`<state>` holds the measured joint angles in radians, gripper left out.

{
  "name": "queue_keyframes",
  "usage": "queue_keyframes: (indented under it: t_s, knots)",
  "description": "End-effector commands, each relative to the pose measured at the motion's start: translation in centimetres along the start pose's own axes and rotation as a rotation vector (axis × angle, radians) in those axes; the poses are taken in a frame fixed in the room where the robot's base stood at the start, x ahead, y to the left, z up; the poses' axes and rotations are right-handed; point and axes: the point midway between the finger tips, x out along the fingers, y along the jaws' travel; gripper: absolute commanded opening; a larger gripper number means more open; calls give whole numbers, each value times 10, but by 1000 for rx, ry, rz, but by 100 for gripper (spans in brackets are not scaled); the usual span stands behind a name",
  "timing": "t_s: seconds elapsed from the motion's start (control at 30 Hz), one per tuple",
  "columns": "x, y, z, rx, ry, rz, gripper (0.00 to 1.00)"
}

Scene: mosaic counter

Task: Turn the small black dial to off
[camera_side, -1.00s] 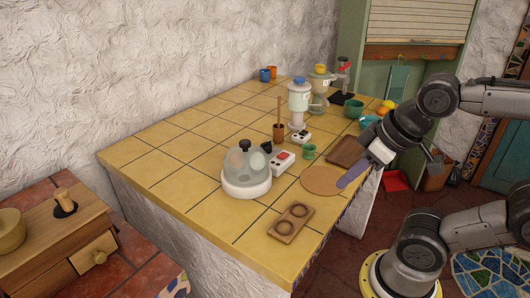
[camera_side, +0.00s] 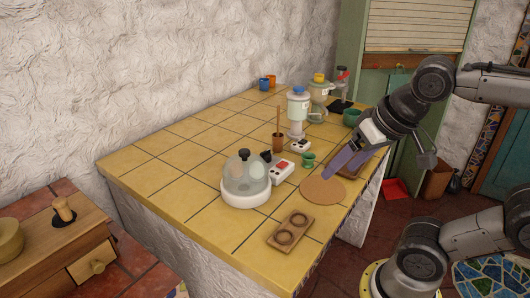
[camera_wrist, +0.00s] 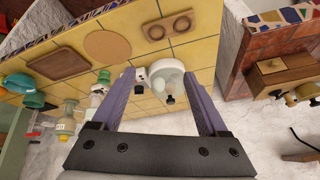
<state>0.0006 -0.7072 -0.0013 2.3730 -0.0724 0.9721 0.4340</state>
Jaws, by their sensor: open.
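A white box (camera_side: 281,172) with a red patch sits against the right side of the egg cooker (camera_side: 246,197), which has a white base, a clear dome and a black top knob. A second white box (camera_side: 299,146) with small dark parts stands farther back. The small black dial is too small to make out surely on either box. In the wrist view, the egg cooker (camera_wrist: 165,70) shows between the fingers, with a white box (camera_wrist: 141,75) beside it. My gripper (camera_side: 345,163) is open and empty, with long purple fingers, above the counter's right side near the round board.
A round cork board (camera_side: 322,191) and a wooden two-ring holder (camera_side: 289,230) lie in front. A green cup (camera_side: 308,160), a brown pot with a stick (camera_side: 278,143) and a blue-topped jar (camera_side: 298,108) stand near the boxes. The counter's left side (camera_side: 165,165) is clear.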

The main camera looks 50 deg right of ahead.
Motion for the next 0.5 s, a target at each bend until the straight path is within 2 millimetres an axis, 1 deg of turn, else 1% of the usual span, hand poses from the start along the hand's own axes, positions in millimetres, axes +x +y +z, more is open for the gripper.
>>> queue_keyframes:
  t_s: [0.03,0.13,0.27,0.3,0.37,0.4,0.47,0.5]
  knots:
    - [-4,-2,-16,68,1,19,79]
    - [-10,-5,-51,224,8,67,79]
    - [-8,-9,-100,415,18,139,79]
    - [-5,-10,-116,472,21,163,79]
    - [2,-11,-139,553,28,200,79]
    - [8,-12,-154,603,33,226,79]
    - [19,-13,-176,673,41,263,79]
    - [28,-13,-189,713,45,288,79]
